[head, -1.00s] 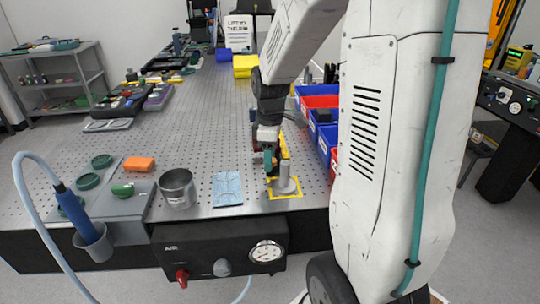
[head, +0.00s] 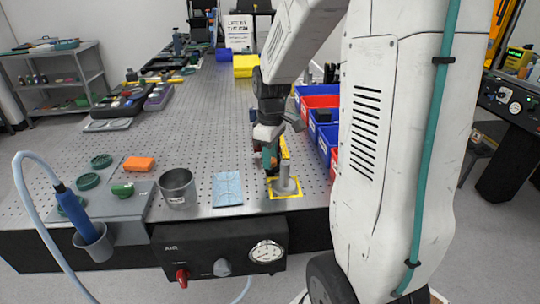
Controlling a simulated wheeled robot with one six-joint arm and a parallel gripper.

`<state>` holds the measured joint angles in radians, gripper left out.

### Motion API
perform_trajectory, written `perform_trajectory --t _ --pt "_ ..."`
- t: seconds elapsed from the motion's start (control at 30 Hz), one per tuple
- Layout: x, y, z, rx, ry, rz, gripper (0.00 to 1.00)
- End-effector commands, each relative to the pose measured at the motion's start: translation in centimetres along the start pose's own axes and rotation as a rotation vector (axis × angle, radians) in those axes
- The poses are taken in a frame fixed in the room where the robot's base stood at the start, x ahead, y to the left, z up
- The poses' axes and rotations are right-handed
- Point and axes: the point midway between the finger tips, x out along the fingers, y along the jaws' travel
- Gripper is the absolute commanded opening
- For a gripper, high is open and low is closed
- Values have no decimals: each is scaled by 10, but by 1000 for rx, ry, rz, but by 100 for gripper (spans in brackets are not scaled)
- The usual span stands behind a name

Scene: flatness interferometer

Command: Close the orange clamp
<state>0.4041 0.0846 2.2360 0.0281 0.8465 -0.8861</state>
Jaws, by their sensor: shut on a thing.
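My gripper (head: 270,164) is low over the near right part of the perforated table, just above and left of a short grey post (head: 285,184). The post stands inside a yellow square outline on the table. A yellow-orange part (head: 284,147), seemingly the orange clamp, shows right beside the fingers, partly hidden by my wrist. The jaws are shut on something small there. The fingers and what lies between them are too small to make out clearly, and how far the clamp is closed cannot be told.
A blue cloth (head: 227,188), metal cup (head: 177,187) and orange block (head: 139,164) lie left of the post. Red and blue bins (head: 320,102) stand to the right, near my arm. A gauge box (head: 220,249) hangs at the front edge. The table's middle is clear.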

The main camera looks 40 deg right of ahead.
Motion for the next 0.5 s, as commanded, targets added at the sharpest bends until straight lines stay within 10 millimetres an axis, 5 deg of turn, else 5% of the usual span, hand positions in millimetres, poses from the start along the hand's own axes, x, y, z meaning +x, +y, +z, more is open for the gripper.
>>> perform_trajectory --t 0.5 --pt "-1 1 1 491 17 0 8"
